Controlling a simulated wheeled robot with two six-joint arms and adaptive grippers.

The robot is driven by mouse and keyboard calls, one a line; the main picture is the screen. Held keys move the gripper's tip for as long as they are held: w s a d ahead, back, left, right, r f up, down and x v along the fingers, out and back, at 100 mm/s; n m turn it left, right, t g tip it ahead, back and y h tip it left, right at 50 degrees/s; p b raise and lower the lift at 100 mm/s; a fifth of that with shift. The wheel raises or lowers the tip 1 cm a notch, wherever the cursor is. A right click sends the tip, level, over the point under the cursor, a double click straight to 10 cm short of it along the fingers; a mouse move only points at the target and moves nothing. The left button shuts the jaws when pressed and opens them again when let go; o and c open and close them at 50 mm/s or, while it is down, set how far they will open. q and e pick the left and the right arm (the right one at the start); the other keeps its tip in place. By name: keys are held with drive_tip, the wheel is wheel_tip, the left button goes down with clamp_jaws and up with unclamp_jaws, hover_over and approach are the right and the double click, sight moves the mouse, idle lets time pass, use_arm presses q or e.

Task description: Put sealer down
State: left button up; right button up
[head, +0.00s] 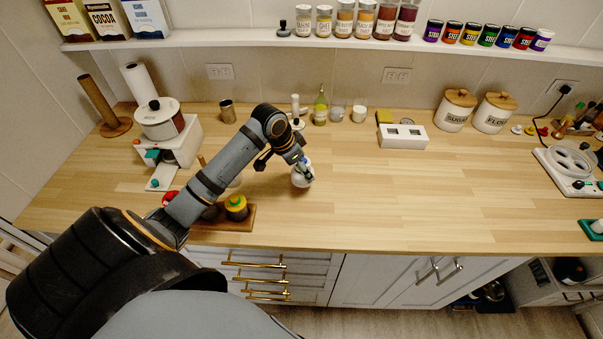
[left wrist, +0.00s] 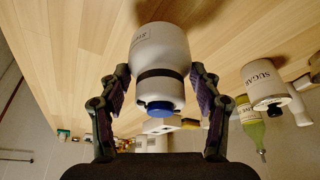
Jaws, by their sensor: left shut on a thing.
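The sealer is a white rounded body with a black band and a blue knob. It fills the space between the fingers in the left wrist view (left wrist: 160,60), and in the head view its white body (head: 302,179) shows below my left gripper (head: 300,164). My left gripper is shut on the sealer, with one finger on each side. The sealer is over the wooden counter (head: 400,215) near the middle left. A dark shadow lies on the wood by its far end; I cannot tell whether it touches. My right gripper is not in view.
Bare counter lies right of the sealer. A wooden tray (head: 248,222) with a yellow-and-green item sits at the front left. A green bottle (head: 320,108), white cups, a white box (head: 403,136), and sugar (head: 456,112) and flour (head: 493,114) canisters stand along the back.

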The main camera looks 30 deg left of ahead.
sight(301, 175)
use_arm(q)
drive_tip(key=shift+w+f, duration=0.1)
drive_tip(key=shift+f, duration=0.05)
wheel_tip(301, 175, down, 3)
drive_tip(key=shift+w+a+f+p, duration=0.1)
drive_tip(key=shift+p, duration=0.6)
drive_tip(key=shift+f, duration=0.1)
drive_tip(key=shift+f, duration=0.15)
drive_tip(key=o, duration=1.5)
drive_tip(key=shift+c, duration=0.2)
